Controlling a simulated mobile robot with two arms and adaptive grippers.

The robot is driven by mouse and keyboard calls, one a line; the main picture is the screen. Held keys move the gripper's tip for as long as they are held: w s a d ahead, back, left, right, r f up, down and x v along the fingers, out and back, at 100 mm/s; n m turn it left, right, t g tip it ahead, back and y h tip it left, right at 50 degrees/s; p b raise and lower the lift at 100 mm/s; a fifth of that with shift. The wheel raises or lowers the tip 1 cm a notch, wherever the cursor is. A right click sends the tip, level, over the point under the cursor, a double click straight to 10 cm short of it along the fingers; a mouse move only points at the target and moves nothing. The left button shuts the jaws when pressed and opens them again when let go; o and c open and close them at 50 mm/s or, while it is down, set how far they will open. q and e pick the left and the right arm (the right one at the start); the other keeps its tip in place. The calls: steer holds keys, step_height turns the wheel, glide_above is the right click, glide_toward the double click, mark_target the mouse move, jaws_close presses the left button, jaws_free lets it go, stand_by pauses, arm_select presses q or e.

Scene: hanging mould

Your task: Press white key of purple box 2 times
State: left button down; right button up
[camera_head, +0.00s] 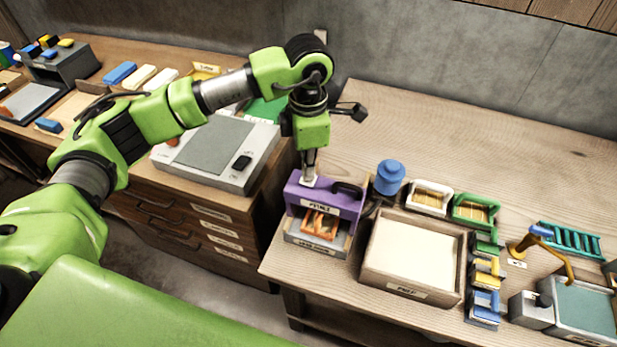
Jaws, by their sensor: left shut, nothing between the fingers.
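The purple box (340,202) stands near the left front edge of the wooden table. It has a black handle on top and a label on its front. Its white key (309,183) is a small light patch on the top left, mostly covered by my gripper. My left gripper (309,177) points straight down with its shut fingertips at the key. The fingers hold nothing. The tips look to be touching the key, but I cannot tell how far it is pressed. My right gripper is not in view.
A grey tray (300,240) with orange pieces sits under the purple box. A blue knobbed cylinder (389,177) and a wooden sand-coloured tray (370,275) stand to its right. A grey device (256,172) is on the left bench. The table's back is clear.

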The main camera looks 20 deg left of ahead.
arm_select(q)
steer(key=shift+f+b, duration=0.5)
steer(key=shift+f, duration=0.2)
steer(key=shift+r, duration=0.2)
steer(key=shift+r+p, duration=0.3)
steer(key=shift+r, duration=0.35)
steer(key=shift+f, duration=0.2)
